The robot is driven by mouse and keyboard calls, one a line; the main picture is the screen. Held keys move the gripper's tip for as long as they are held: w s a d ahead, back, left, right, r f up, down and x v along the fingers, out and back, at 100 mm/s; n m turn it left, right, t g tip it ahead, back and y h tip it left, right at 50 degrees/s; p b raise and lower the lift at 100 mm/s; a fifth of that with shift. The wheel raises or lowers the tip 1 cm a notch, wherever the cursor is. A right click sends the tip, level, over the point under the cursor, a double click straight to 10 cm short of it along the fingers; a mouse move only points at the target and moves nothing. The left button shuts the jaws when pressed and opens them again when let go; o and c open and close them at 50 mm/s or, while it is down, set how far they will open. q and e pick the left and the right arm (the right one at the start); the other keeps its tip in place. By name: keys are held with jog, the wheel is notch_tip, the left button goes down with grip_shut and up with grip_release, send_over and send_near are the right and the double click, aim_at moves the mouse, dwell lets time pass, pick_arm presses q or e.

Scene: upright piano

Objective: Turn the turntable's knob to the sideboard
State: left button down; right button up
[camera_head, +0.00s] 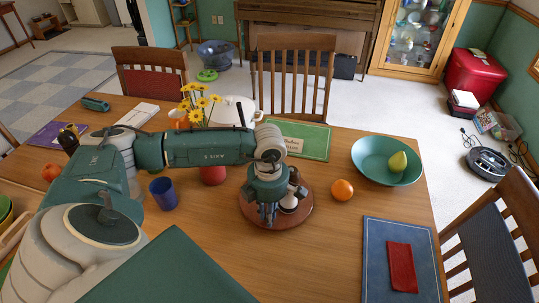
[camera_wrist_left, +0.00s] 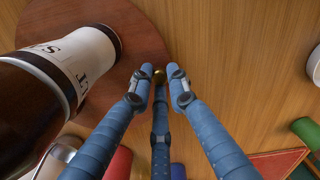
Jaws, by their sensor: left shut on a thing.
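The turntable (camera_head: 297,217) is a round reddish-brown wooden disc on the dining table; its edge also shows in the left wrist view (camera_wrist_left: 140,32). A small brass knob (camera_wrist_left: 159,76) sits at the disc's edge in the left wrist view. My left gripper (camera_head: 268,219) reaches down over the near side of the disc. In the wrist view its blue fingers (camera_wrist_left: 160,82) are closed around the knob. The fingers hide the knob in the head view. I cannot tell which furniture is the sideboard. My right gripper is not in view.
A dark brown container with a white label (camera_wrist_left: 85,50) stands on the disc close to the fingers. An orange (camera_head: 342,190) and a teal bowl (camera_head: 372,169) with a pear are right of the disc. A blue cup (camera_head: 164,193) stands left.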

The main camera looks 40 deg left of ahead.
pick_arm(q)
jog(key=shift+w+r, duration=0.15)
jog(key=c, duration=1.7)
grip_release()
jog(key=shift+o, duration=0.2)
notch_tip(320, 180, up, 12)
